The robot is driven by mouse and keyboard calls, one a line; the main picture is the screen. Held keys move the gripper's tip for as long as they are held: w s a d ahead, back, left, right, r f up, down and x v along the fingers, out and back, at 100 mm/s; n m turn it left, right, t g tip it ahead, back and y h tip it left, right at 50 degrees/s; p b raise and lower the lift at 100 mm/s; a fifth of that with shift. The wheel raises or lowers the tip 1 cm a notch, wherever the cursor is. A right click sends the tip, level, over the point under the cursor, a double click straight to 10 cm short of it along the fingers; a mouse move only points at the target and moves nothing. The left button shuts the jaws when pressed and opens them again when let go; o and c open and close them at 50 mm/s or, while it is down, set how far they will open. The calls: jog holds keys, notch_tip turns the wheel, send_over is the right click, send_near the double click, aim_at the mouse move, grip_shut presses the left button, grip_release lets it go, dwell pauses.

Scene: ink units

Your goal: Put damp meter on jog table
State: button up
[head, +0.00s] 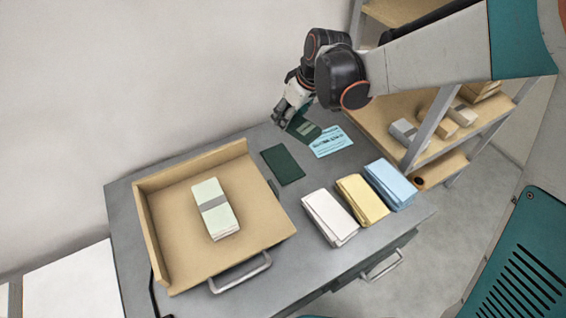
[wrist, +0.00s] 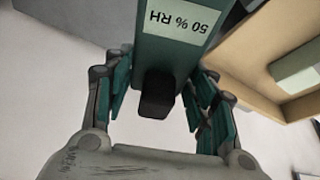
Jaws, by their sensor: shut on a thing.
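The damp meter (wrist: 178,40) is a dark green box with a pale label reading "50 % RH" and a black end piece. My gripper (wrist: 157,95) is shut on it in the wrist view. In the head view my gripper (head: 285,117) is at the far side of the grey desk, with the meter (head: 304,129) partly hidden by its fingers. I cannot tell its exact height above the desk. The jog table (head: 168,262) is a tan tray with raised walls on its left and back sides. It lies left of my gripper, and also shows in the wrist view (wrist: 240,55).
A pale banded paper stack (head: 215,208) lies on the jog table, with bare surface around it. A dark green pad (head: 283,165) and a light blue card (head: 331,141) lie nearby. White (head: 330,217), yellow (head: 362,199) and blue (head: 390,184) stacks line the right side. A shelf (head: 440,140) stands beyond.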

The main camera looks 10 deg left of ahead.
aim_at(277, 163)
jog(key=shift+s+a+r+n, duration=0.15)
jog(key=shift+a+r+n, duration=0.1)
jog(key=shift+a, duration=0.35)
jog(key=shift+s+a+r+n, duration=0.1)
jog(key=shift+a+r+n, duration=0.1)
jog(key=shift+a, duration=0.4)
notch_tip(277, 163, down, 20)
jog(key=b, duration=0.6)
jog(key=shift+r+b, duration=0.2)
jog(key=shift+b, duration=0.15)
jog(key=shift+f, duration=0.15)
jog(key=o, duration=1.2)
jog(key=shift+r, duration=0.3)
jog(key=p+v, duration=0.4)
jog(key=v, duration=0.7)
jog(key=shift+d+r, duration=0.25)
jog(key=shift+r, duration=0.05)
